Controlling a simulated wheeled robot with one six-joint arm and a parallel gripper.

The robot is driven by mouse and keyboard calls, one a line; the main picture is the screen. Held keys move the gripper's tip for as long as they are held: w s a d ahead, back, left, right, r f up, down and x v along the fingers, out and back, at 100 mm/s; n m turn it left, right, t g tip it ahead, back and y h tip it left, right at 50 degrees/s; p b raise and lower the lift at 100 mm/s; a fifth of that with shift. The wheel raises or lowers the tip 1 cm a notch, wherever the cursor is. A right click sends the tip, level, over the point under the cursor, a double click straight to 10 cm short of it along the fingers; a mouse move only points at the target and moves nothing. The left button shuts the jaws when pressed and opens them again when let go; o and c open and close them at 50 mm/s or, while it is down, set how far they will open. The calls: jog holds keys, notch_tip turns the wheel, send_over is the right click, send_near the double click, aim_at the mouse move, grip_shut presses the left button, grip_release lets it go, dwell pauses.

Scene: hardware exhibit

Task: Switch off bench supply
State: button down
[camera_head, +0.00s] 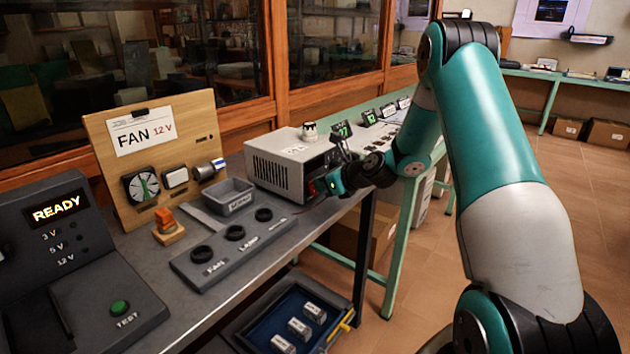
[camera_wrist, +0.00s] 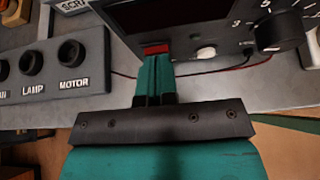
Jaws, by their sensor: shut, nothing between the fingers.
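The bench supply (camera_head: 283,165) is a pale vented metal box with a dark front panel, on the right end of the grey bench in the head view. Its dark front panel (camera_wrist: 190,22) fills the top of the wrist view, with a red switch (camera_wrist: 155,48) at the lower left. My gripper (camera_head: 326,186) is in front of that panel. In the wrist view its green fingers (camera_wrist: 154,72) are together and empty, with the tips right at the red switch. I cannot tell whether they touch it. The fingertips partly hide the switch's lower edge.
A labelled socket block (camera_head: 235,245) and a grey bin (camera_head: 229,196) are left of the supply. A white knob (camera_wrist: 206,53) and black dial (camera_wrist: 278,28) are on the panel's right. A thin red lead (camera_wrist: 235,68) runs along its front.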

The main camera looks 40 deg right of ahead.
jog(key=shift+a+r+p, duration=0.1)
jog(key=shift+r+p, duration=0.7)
jog(key=shift+p, duration=0.25)
jog(key=shift+s, duration=0.2)
jog(key=v, duration=1.2)
jog(key=shift+s+r+p, duration=0.2)
jog(key=shift+r+p, duration=0.1)
jog(key=shift+p, duration=0.1)
